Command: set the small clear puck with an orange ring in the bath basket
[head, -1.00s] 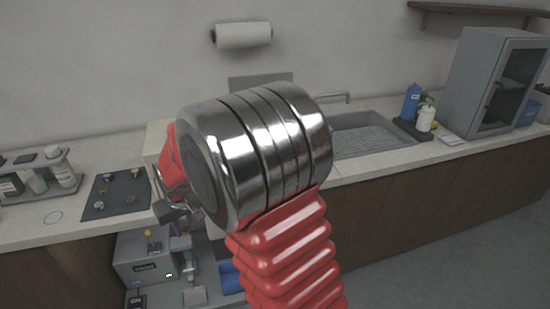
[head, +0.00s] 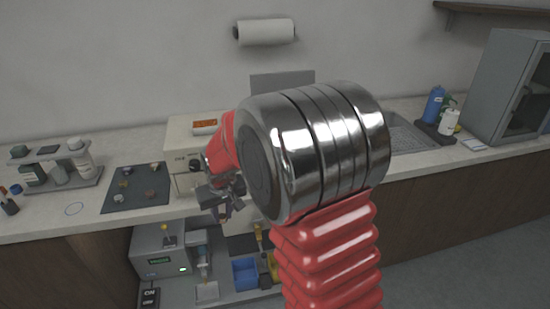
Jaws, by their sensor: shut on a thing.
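My gripper (head: 223,208) is in the head view left of the big steel joint of my arm, in front of the beige bench unit. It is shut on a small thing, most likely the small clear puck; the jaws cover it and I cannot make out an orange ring. The beige unit (head: 182,150) with an orange display stands on the counter and may be the bath. My arm hides its right part, and I see no basket. Several small pucks lie on a dark mat (head: 137,188) left of the gripper.
A rack with bottles (head: 60,170) stands on the counter at the left. A grey machine (head: 162,250) and blue bin (head: 245,272) sit lower down.

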